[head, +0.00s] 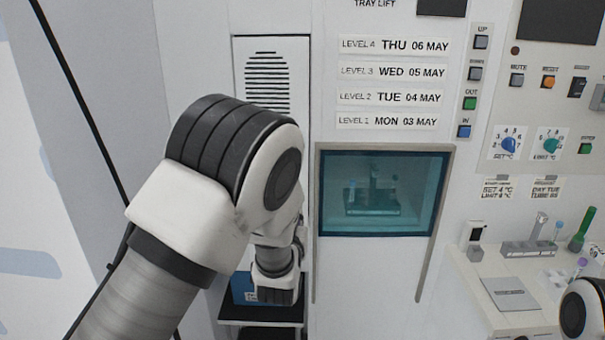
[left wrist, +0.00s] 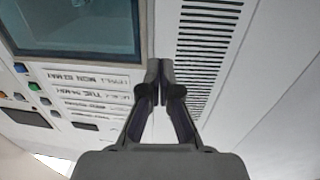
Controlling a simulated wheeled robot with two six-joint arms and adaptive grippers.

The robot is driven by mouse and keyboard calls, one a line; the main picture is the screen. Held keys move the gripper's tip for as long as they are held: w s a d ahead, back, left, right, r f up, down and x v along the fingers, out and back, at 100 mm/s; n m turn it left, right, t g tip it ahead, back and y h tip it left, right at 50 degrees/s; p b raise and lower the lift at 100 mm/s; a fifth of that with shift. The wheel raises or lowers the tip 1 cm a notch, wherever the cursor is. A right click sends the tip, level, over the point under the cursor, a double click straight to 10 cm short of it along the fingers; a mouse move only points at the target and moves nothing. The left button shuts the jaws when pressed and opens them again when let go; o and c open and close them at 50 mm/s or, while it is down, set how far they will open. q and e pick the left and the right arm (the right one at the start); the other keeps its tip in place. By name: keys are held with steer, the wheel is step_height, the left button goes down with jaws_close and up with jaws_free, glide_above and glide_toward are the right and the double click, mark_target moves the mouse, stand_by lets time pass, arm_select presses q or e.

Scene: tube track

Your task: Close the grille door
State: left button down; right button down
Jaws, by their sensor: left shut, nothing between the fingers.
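The grille door (head: 267,70) is a tall white panel with black slots, left of the level labels in the head view. A thin dark line runs around its edge, and my left arm hides its lower part. The panel looks about flush with its frame, but I cannot tell if it is fully shut. In the left wrist view the slotted grille (left wrist: 208,50) is right of my left gripper (left wrist: 160,72). That gripper is shut and empty, its tips by the panel's edge; contact is unclear. My right gripper is out of view.
A teal window (head: 382,195) with a tray behind it is right of the door. Buttons and knobs (head: 508,145) line the right panel. A white side table (head: 475,270) with racks and tubes stands at right. A dark shelf (head: 262,318) with a blue item (head: 243,288) is below my left arm.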

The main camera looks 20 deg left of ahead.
arm_select(q)
steer(key=w+a+p, duration=0.2)
steer(key=w+p, duration=0.3)
steer(key=w, duration=0.9)
steer(key=shift+a+f, duration=0.25)
steer(key=shift+a, duration=0.15)
steer(key=shift+w+n+y+b, duration=0.8)
steer(key=shift+w+y+b, duration=0.2)
steer(key=shift+y+b, duration=0.1)
steer(key=shift+a, duration=0.1)
